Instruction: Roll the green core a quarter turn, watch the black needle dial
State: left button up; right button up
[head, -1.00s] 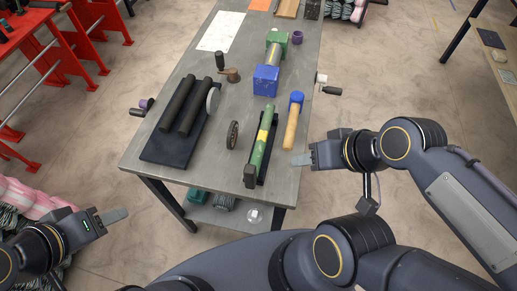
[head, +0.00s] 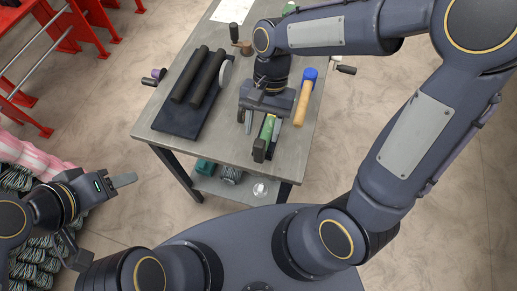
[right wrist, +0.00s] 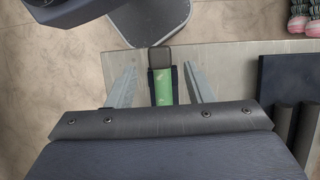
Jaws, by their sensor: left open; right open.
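The green core (head: 267,127) lies in a narrow black stand near the table's front edge, its far part hidden under my right arm. My right gripper (head: 262,116) is above it, open. In the right wrist view the core (right wrist: 163,88) shows between the two fingers of my right gripper (right wrist: 162,88), with a gap on each side. A pale round disc (head: 225,73) stands at the end of two black rollers; I cannot make out a needle on it. My left gripper (head: 122,181) is open and empty, left of the table and away from the core.
The black rollers (head: 189,75) rest on a dark base (head: 180,122) on the grey table (head: 220,154). A blue-headed mallet with a wooden handle (head: 304,103) lies close right of the core. A crank (head: 240,44) stands further back. Pink and dark rolls lie on the floor at left.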

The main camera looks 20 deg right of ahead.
aim_at(258, 158)
jog(key=x, duration=0.8)
